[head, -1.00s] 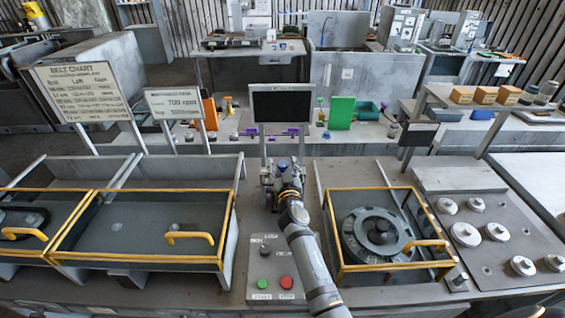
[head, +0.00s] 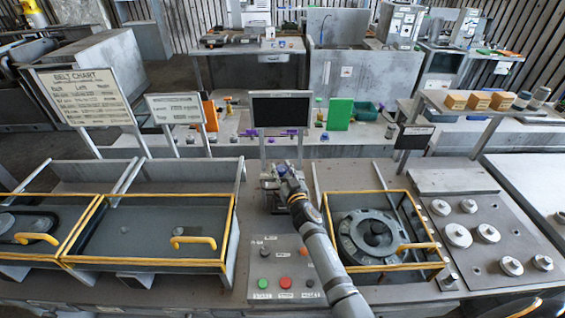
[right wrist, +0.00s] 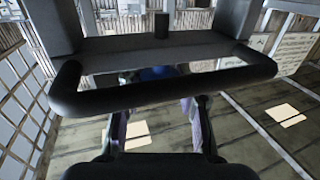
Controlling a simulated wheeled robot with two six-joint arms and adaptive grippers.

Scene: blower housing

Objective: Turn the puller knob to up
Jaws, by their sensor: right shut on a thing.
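My right gripper (head: 283,172) is at the middle of the bench, below the dark screen, with its arm coming in from the lower right. It is shut on a small blue thing, which I take to be the puller knob; the gripper mostly hides it in the head view. In the right wrist view a bit of the blue knob (right wrist: 155,72) shows behind the dark gripper bar, near the two fingers. Which way the knob points cannot be told. My left gripper is not in view.
A control box (head: 287,270) with green and red buttons stands in front. A yellow-framed round housing (head: 345,240) is to the right, and yellow-framed bins (head: 150,262) are to the left. The dark screen (head: 281,109) stands behind the gripper.

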